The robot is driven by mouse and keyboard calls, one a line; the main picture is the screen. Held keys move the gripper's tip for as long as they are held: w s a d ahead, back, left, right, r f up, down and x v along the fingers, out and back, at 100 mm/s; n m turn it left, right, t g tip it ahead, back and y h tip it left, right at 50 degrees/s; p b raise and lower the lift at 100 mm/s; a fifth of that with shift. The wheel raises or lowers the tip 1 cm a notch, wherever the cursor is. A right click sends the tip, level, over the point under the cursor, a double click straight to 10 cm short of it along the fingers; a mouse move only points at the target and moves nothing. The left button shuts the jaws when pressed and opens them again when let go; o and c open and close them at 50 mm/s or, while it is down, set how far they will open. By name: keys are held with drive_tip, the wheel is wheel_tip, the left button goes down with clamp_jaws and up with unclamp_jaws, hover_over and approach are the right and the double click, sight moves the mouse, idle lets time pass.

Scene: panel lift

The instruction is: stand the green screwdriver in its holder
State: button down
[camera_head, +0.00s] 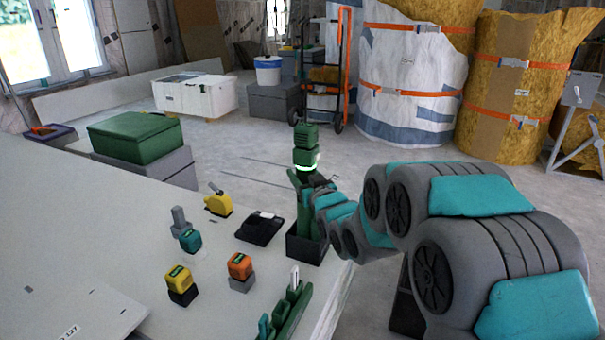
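A green upright tool, seemingly the green screwdriver (305,144), has a ribbed top and a glowing pale green ring. A black open box, seemingly its holder (305,249), stands at the near right edge of the white table. Green parts below the ring reach down into the box opening; how deep they go is hidden. My gripper (318,184) comes in from the right and is at the tool just below the ring. Its fingers are small, dark and partly hidden, so its grip is unclear.
On the white table (110,235) stand a black flat device (260,229), a yellow tool (218,203), a teal-and-grey tool (188,238), yellow (179,279) and orange (240,266) blocks, and a green rack (290,312). A green case (136,137) is farther back.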

drive_tip(key=shift+f+b, duration=0.3)
drive_tip(key=shift+f, duration=0.5)
idle(0.8)
unclamp_jaws()
idle(0.3)
drive_tip(key=shift+s+d, duration=0.15)
drive_tip(key=shift+s, duration=0.2)
idle(0.5)
drive_tip(key=shift+s+d, duration=0.15)
drive_tip(key=shift+s, duration=0.15)
drive_tip(key=shift+v, duration=0.85)
